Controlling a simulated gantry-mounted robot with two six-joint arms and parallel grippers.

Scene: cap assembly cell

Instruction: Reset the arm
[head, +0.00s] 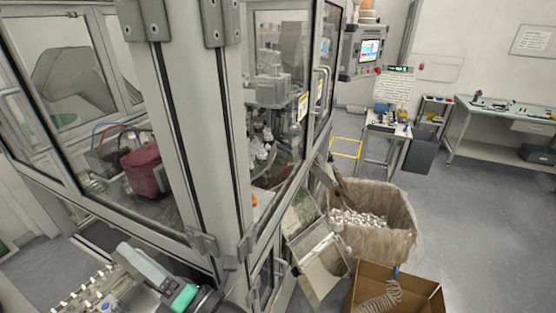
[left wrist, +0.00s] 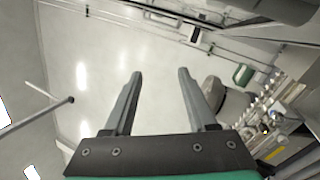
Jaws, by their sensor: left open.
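My left gripper (left wrist: 160,72) shows in the left wrist view with its two grey fingers spread apart and nothing between them. Beyond the fingertips is a pale, blurred surface. In the head view, my left gripper (head: 128,252) is at the lower left, with a grey body and a teal band behind it. It is in front of the machine enclosure (head: 190,130), above a metal rack with small pegs (head: 84,292). Its fingers are hard to make out there. My right gripper is in neither view.
A bin with a clear liner (head: 385,245) holds many small white parts, below a chute (head: 322,262). An open cardboard box (head: 420,295) stands in front of it. A small table (head: 388,130) and a workbench (head: 490,145) stand further back. The grey floor at right is clear.

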